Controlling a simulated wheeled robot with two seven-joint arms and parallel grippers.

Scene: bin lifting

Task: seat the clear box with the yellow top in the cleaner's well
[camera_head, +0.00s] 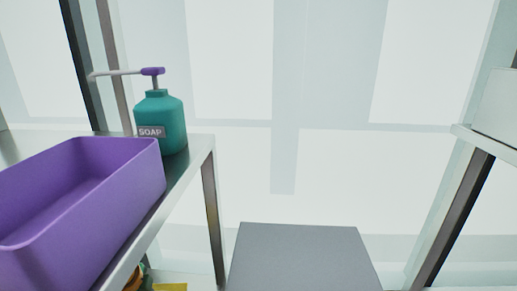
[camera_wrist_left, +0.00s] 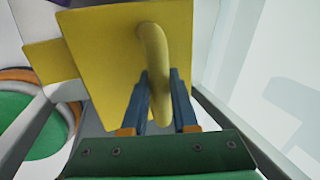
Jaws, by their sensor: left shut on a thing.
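The yellow top (camera_wrist_left: 105,62) of the box fills the upper middle of the left wrist view, with a curved yellow handle (camera_wrist_left: 155,55) standing on it. My left gripper (camera_wrist_left: 160,85) is shut on this handle, one blue finger on each side. The clear walls of the box are hidden below the top. In the head view a small yellow patch (camera_head: 170,287) shows at the bottom edge; I cannot tell whether it is the same top. The cleaner's well cannot be made out. My right gripper is in neither view.
A round green piece with an orange rim (camera_wrist_left: 45,135) lies left of the yellow top. In the head view a purple bin (camera_head: 110,195) and a teal soap bottle (camera_head: 160,115) stand on a metal table (camera_head: 190,185) at left. A grey flat-topped block (camera_head: 300,255) is at bottom centre.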

